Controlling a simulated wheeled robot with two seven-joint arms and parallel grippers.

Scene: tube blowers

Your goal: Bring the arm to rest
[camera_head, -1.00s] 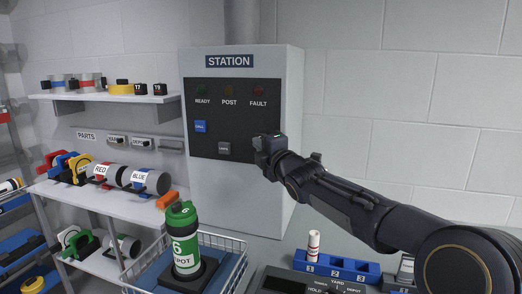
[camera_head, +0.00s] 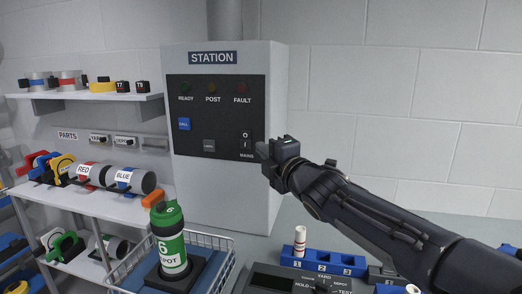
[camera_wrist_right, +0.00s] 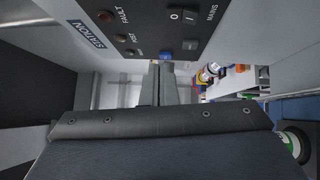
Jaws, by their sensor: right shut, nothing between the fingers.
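My right gripper (camera_head: 268,152) is shut and empty. It hangs in the air just right of the black panel on the station box (camera_head: 225,200), near the MAINS switch (camera_head: 245,142); I cannot tell the exact gap. In the right wrist view the shut fingers (camera_wrist_right: 158,82) point ahead below the panel (camera_wrist_right: 150,30). My right arm (camera_head: 370,215) comes in from the lower right. My left gripper does not show.
A green depot canister (camera_head: 172,245) stands in a wire basket (camera_head: 228,245) below the station. Shelves (camera_head: 95,205) with red and blue canisters are at left. A blue numbered rack (camera_head: 325,260) and a control console (camera_head: 270,280) lie below my right arm. The right wall is bare.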

